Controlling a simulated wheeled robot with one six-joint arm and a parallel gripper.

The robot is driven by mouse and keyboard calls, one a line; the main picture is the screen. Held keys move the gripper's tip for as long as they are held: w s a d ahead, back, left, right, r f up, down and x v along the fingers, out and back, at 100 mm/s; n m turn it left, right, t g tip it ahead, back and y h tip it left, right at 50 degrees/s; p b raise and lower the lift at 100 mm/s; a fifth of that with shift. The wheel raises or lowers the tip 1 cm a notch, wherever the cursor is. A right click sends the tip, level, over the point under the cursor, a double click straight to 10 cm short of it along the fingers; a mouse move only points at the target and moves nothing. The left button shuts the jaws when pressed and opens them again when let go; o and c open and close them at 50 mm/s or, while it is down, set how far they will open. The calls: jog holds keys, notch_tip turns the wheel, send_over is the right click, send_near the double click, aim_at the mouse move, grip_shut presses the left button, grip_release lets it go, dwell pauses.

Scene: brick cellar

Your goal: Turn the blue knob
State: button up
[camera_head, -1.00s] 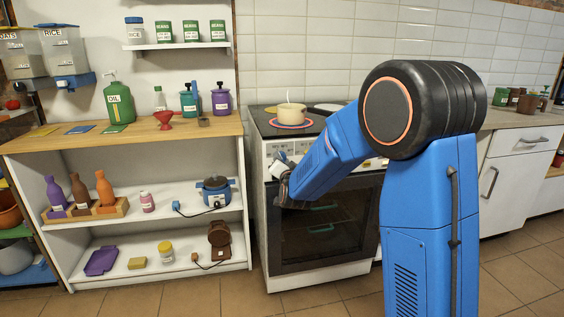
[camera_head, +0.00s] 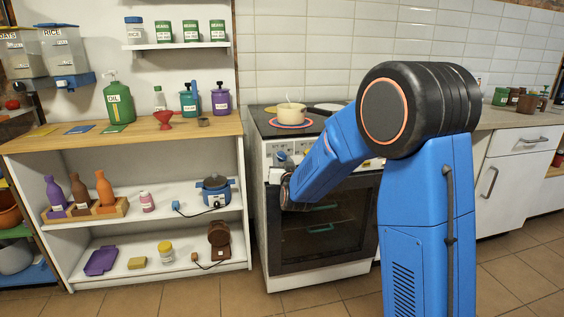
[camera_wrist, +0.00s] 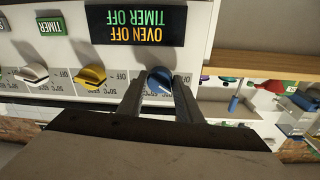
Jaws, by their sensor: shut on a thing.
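The blue knob (camera_wrist: 159,80) is on the stove's white front panel (camera_wrist: 118,79) in the wrist view, at the end of a row. My gripper (camera_wrist: 158,88) has one finger on each side of it and is shut on it. The fingers partly cover the markings around the knob. In the head view my gripper (camera_head: 283,165) is at the upper left of the stove front (camera_head: 325,225), and the blue knob cannot be made out clearly there.
A yellow knob (camera_wrist: 92,76) and a white knob (camera_wrist: 32,74) sit beside the blue one. A display (camera_wrist: 136,24) reads "OVEN OFF, TIMER OFF". A cream pot (camera_head: 291,114) stands on a red-ringed hob zone. A shelf unit (camera_head: 150,193) stands left of the stove.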

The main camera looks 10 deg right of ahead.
jog(key=shift+f+n, duration=0.1)
jog(key=shift+n, duration=1.7)
jog(key=o, duration=1)
jog(key=s, duration=1.7)
jog(key=shift+s+a+f, duration=0.25)
jog(key=shift+a+f, duration=0.05)
jog(key=shift+f, duration=0.1)
